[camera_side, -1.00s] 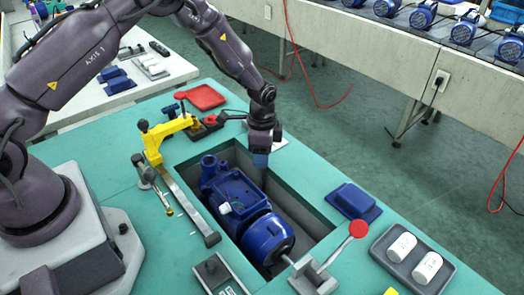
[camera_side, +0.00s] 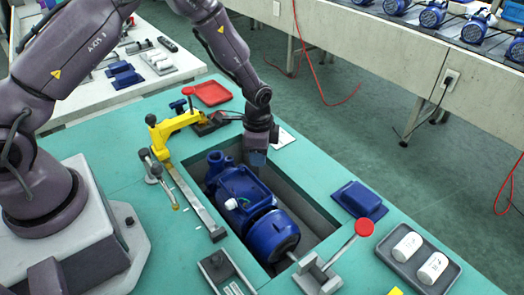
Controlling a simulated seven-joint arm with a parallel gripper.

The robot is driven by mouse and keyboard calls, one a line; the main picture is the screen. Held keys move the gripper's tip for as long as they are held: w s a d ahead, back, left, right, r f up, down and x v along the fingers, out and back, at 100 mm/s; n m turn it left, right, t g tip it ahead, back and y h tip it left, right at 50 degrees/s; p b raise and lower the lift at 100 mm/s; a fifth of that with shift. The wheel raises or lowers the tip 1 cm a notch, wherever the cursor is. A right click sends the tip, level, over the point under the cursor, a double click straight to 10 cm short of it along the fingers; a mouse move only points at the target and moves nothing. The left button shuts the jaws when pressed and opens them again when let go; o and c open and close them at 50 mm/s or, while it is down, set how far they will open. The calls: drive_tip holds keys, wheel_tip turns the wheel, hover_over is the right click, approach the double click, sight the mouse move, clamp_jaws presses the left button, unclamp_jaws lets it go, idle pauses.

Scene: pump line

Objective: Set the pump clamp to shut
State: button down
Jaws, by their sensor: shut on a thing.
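The blue pump (camera_side: 246,193) lies in a rectangular pit in the green bench, its round motor end toward the front. A lever with a red knob (camera_side: 364,228) rises to the right from a grey metal bracket (camera_side: 318,273) at the pit's front end. It looks like the clamp, with its lever tilted up and out; I cannot tell its exact setting. My gripper (camera_side: 257,158) points down over the pit's far end, beyond the pump and well away from the red knob. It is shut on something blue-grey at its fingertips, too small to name.
A yellow arm fixture (camera_side: 172,128) and a long metal bar (camera_side: 196,204) stand along the pit's left side. A red tray (camera_side: 212,93) lies behind. A blue cover (camera_side: 359,199) and a grey tray (camera_side: 410,258) with white cylinders are on the right.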

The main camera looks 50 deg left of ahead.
drive_tip(key=shift+s, duration=0.3)
drive_tip(key=c, duration=0.9)
unclamp_jaws()
drive_tip(key=shift+w, duration=0.1)
drive_tip(key=shift+o, duration=0.2)
wheel_tip(320, 180, up, 13)
drive_tip(key=s+r+n+t, duration=0.5)
drive_tip(key=s+r+n, duration=0.4)
drive_tip(key=s+r, duration=1)
drive_tip(key=s, duration=0.3)
drive_tip(key=shift+s+d+r, duration=0.15)
drive_tip(key=shift+s+r, duration=0.05)
drive_tip(key=shift+r, duration=0.1)
